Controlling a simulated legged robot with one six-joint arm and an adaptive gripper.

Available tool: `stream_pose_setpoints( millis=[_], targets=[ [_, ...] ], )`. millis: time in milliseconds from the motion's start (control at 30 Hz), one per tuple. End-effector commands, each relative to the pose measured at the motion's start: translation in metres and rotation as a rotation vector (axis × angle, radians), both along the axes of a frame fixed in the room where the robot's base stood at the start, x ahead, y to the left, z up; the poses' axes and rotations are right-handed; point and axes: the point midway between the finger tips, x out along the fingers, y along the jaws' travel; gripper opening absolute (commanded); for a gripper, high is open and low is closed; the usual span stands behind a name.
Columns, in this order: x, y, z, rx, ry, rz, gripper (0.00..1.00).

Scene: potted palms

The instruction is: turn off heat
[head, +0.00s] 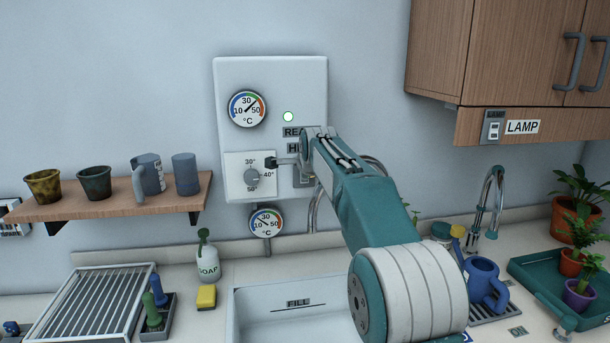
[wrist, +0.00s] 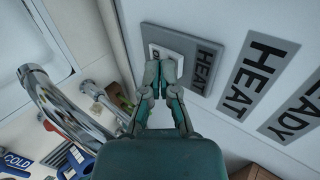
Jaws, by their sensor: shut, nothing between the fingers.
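The white heater panel (head: 315,80) is on the wall. Its green light (head: 288,116) is lit, and the READY and HEAT labels are partly covered by my arm. In the wrist view, the grey HEAT switch plate (wrist: 206,57) has a white rocker (wrist: 153,54) with a dark mark at one end. My gripper (wrist: 162,72) is shut and empty, its fingertips at the rocker and hiding part of it. I cannot tell whether they touch it or which way it is tilted. In the head view my arm hides most of the switch.
A temperature knob (head: 252,177) sits left of the switch. The upper gauge (head: 248,109) is on the panel and another gauge (head: 266,222) hangs below. A chrome tap (wrist: 55,105) is close to my gripper in the wrist view. The sink (head: 260,305) lies below.

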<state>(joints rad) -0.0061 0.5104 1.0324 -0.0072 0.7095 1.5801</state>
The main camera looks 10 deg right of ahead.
Motion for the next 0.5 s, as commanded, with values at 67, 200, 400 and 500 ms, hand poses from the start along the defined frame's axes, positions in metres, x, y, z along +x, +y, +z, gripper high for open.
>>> stream_pose_setpoints(
  millis=[67,200,400,500],
  targets=[
    [0.0016,-0.0001,0.0004,0.000,0.000,0.000,0.00],
    [0.0019,-0.0001,0.0006,0.000,-0.001,0.000,0.00],
    [0.0023,-0.0001,0.0006,0.000,0.000,0.000,0.00],
    [0.0055,-0.0001,0.0012,0.000,0.000,0.000,0.00]
  ],
)
